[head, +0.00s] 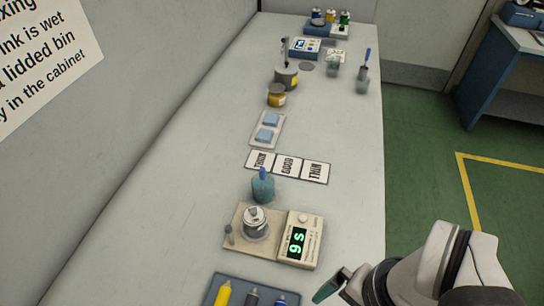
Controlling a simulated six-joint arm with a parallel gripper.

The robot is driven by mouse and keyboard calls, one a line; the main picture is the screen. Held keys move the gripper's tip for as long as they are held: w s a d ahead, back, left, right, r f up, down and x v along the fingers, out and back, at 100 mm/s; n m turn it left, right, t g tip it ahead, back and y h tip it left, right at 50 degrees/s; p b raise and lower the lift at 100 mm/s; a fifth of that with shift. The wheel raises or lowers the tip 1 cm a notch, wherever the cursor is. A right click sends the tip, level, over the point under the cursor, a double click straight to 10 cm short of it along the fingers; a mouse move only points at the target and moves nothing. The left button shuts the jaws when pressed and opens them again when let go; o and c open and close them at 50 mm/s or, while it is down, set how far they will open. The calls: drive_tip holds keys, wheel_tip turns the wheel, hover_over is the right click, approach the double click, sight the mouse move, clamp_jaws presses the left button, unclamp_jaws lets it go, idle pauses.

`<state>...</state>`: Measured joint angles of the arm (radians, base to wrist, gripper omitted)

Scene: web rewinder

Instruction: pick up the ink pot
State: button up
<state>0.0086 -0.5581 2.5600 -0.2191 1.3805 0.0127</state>
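Several pots stand on the long grey bench. A grey pot with a yellow label (286,77) has a grey stick standing up from it. A smaller pot with a yellow-brown lid and label (277,97) stands just in front of it. A small silver can (255,222) sits on a beige device at the near end. I cannot tell for sure which of these is the ink pot. My gripper (337,287) is at the bottom right, near the bench's right edge and apart from all the pots. Its teal-tipped finger shows; I cannot see whether it is open.
Printed cards (288,167) and a tray with blue pads (267,131) lie farther back. A blue tray (240,291) holds tools in front. The bench's right side is mostly clear.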

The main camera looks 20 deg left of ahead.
drive_tip(key=w+a+n+h, duration=0.2)
drive_tip(key=w+n, duration=0.4)
drive_tip(key=n, duration=0.7)
drive_tip(key=n+t, duration=0.5)
drive_tip(key=n, duration=2.3)
approach(253, 217)
drive_tip(key=shift+n, duration=0.3)
drive_tip(key=x, duration=1.2)
drive_tip(key=shift+f, duration=0.25)
drive_tip(key=c, duration=1.5)
